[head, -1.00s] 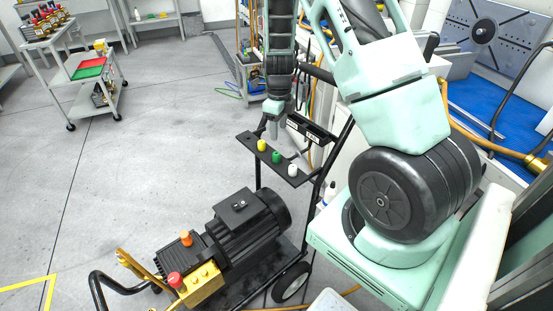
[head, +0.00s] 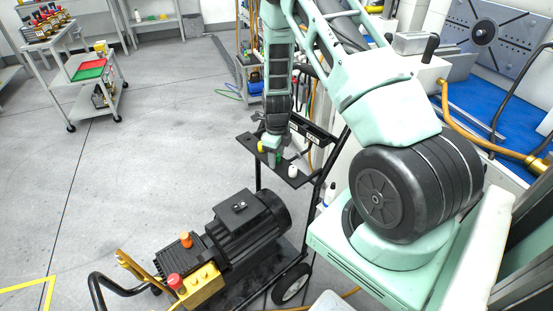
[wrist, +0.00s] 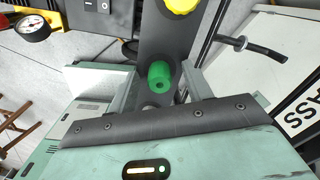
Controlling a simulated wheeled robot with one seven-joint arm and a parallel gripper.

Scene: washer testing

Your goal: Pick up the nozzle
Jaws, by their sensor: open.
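A green nozzle (wrist: 160,76) stands on the dark rack plate (wrist: 158,38) in the wrist view, between my gripper's two fingers. In the head view the green nozzle (head: 278,158) is mostly hidden behind my gripper (head: 272,160). My gripper (wrist: 162,84) is open around the green nozzle, and I cannot tell whether either finger touches it. A yellow nozzle (wrist: 182,4) shows at the top edge of the wrist view and left of my gripper in the head view (head: 261,147). A white nozzle (head: 292,171) stands to the right on the rack (head: 246,141).
A pressure washer with a black motor (head: 245,220) stands below the rack. A pressure gauge (wrist: 33,28) shows at the wrist view's upper left. A cart with red and green trays (head: 88,68) stands at the far left. Open floor lies left of the rack.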

